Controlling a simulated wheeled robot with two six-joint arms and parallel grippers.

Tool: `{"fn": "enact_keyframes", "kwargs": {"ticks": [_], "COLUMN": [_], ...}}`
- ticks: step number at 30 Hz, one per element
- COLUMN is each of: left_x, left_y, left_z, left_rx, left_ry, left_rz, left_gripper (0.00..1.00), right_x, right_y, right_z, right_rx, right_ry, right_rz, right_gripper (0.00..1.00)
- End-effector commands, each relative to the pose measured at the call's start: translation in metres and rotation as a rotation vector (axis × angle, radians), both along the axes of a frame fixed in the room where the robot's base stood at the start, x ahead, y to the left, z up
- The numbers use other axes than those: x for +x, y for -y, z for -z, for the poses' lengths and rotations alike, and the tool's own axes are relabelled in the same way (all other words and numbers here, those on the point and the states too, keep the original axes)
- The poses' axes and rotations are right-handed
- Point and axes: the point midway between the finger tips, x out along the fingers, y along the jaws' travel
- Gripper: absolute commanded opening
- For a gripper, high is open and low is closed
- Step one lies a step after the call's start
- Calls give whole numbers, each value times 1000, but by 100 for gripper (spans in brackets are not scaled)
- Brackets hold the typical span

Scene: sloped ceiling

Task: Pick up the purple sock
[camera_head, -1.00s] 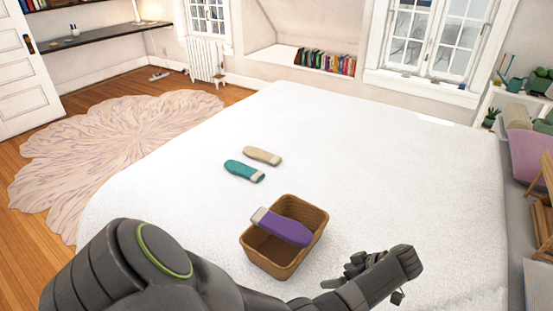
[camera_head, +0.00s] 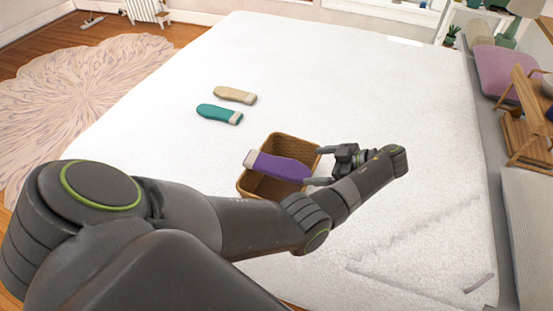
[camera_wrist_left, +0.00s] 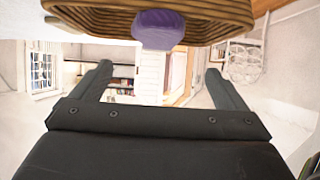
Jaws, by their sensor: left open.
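The purple sock (camera_head: 280,167) has a pale cuff at its left end and lies across the top of the wicker basket (camera_head: 249,187) on the bed. Its rounded toe points right, toward my left gripper (camera_head: 313,166). The left gripper is open, with its fingers pointing left at the basket's right side. In the left wrist view the sock's toe (camera_wrist_left: 158,30) shows under the basket rim (camera_wrist_left: 90,15), above and beyond the gap between the open fingers (camera_wrist_left: 158,70). Nothing is between the fingers in that view. My right gripper is not in view.
A teal sock (camera_head: 219,114) and a beige sock (camera_head: 233,95) lie on the white bed (camera_head: 350,80), behind and left of the basket. The bed around them is clear. A pink cushion (camera_head: 503,72) and wooden furniture (camera_head: 530,120) stand at the right.

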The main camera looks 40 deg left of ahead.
Motion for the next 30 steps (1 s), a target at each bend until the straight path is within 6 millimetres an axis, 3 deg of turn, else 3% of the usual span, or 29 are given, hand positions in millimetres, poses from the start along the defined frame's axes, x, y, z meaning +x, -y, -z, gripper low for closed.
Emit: {"fn": "enact_keyframes", "kwargs": {"ticks": [1,8,13,23,30], "left_x": [-2,-9,-12,-15,-17], "left_y": [-7,-37,-54,-67,-95], "left_z": [10,27,34,38,48], "left_rx": [-1,0,-1,-1,1], "left_ry": [1,1,1,0,1], "left_rz": [-2,-2,0,0,-2], "left_gripper": [95,95,95,95,95], "right_x": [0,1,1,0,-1], "right_y": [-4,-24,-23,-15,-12], "right_z": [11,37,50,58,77], "right_rx": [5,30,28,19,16], "right_ry": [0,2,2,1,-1], "right_rz": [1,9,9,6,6], "right_gripper": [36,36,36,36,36]}}
